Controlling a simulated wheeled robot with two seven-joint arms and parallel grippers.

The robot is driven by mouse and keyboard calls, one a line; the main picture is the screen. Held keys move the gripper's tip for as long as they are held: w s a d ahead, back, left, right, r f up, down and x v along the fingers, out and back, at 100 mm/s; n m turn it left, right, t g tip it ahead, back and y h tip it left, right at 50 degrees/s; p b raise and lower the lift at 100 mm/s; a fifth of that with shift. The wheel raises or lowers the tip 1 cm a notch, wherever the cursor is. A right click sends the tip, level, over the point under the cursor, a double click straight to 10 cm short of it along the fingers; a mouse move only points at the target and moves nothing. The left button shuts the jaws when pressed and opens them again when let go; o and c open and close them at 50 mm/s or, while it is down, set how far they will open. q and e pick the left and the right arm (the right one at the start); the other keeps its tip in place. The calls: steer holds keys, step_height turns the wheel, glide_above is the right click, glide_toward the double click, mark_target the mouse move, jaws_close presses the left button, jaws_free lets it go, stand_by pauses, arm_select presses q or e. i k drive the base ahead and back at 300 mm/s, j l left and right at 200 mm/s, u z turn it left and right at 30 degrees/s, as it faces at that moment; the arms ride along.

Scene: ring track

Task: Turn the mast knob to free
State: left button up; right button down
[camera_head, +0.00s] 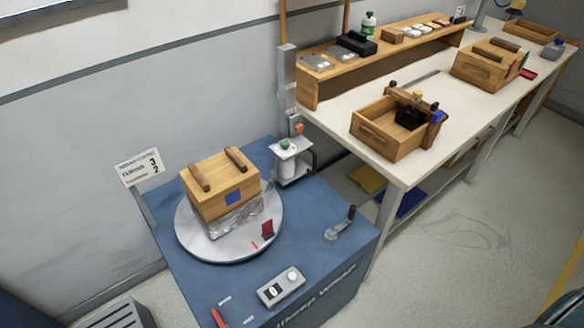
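A grey upright mast (287,82) stands at the back right corner of the blue wrapping machine (305,238). An orange-red knob (298,128) sits low on the mast. A green knob (285,145) sits on the film carriage (293,158), just in front of the mast. Which one is the mast knob, and what position it is set to, I cannot tell. Neither of my grippers is in view.
A wooden crate (221,186), wrapped in film low down, stands on the round turntable (197,242). A crank handle (340,224), a control box (281,286) and a sign (140,166) are on the machine. A white workbench (343,97) with wooden boxes stands to the right.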

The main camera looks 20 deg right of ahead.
mark_target(298, 128)
steer(key=i+l+u, duration=0.35)
steer(key=l, duration=1.8)
steer(key=k+l+u, duration=0.1)
steer(key=l+u, duration=0.3)
steer(key=l, duration=1.7)
